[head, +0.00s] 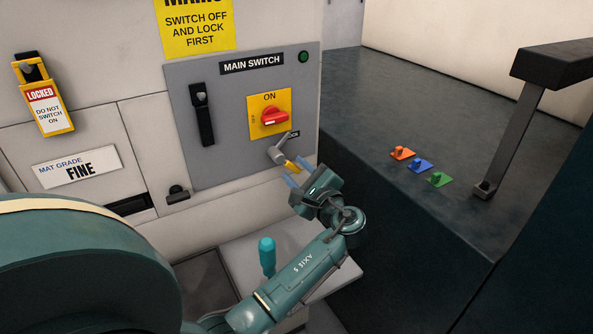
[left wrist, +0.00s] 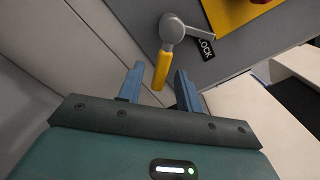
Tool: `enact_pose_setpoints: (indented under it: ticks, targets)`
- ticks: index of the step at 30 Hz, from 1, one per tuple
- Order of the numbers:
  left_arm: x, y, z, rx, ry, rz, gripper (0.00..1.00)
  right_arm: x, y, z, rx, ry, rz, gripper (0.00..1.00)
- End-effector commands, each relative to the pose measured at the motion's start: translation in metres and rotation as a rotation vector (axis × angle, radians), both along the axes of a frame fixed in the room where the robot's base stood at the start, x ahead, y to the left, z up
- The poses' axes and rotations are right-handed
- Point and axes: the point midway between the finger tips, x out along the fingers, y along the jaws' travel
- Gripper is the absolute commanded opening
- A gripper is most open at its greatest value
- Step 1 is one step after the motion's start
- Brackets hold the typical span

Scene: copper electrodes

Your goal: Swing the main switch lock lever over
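The main switch lock lever (head: 279,155) sits low on the grey main switch panel (head: 222,165), under the red rotary switch (head: 274,116) on its yellow plate. The lever has a grey hub and a yellow grip that slants down to the right in the head view. In the left wrist view the lever's yellow grip (left wrist: 161,70) points down between the tips of my open left gripper (left wrist: 158,84). A gap shows on both sides of the grip. In the head view my left gripper (head: 302,177) is at the grip's lower end. My right gripper is not in view.
A black handle (head: 203,115) and a green lamp (head: 303,57) are on the panel. A yellow lockout tag (head: 44,95) hangs at left. A grey shelf (head: 240,262) with a teal-handled object (head: 267,255) lies below. Coloured knobs (head: 420,165) sit on the dark surface at right.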

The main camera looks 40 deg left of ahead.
Motion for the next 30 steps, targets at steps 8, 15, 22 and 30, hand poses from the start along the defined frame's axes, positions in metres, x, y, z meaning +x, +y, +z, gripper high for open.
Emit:
enact_pose_setpoints:
  ticks: [8,15,22,30]
  targets:
    - [-0.011,-0.027,0.002,-0.001,0.002,-0.001,0.35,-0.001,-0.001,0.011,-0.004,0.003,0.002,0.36]
    - [-0.02,-0.047,0.001,-0.001,0.001,-0.001,0.35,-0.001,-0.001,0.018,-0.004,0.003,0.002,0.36]
    - [-0.022,-0.05,0.0,0.0,0.0,0.0,0.35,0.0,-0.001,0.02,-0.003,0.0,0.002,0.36]
    - [-0.022,-0.05,0.0,0.0,0.0,0.0,0.35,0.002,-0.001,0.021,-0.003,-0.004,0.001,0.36]
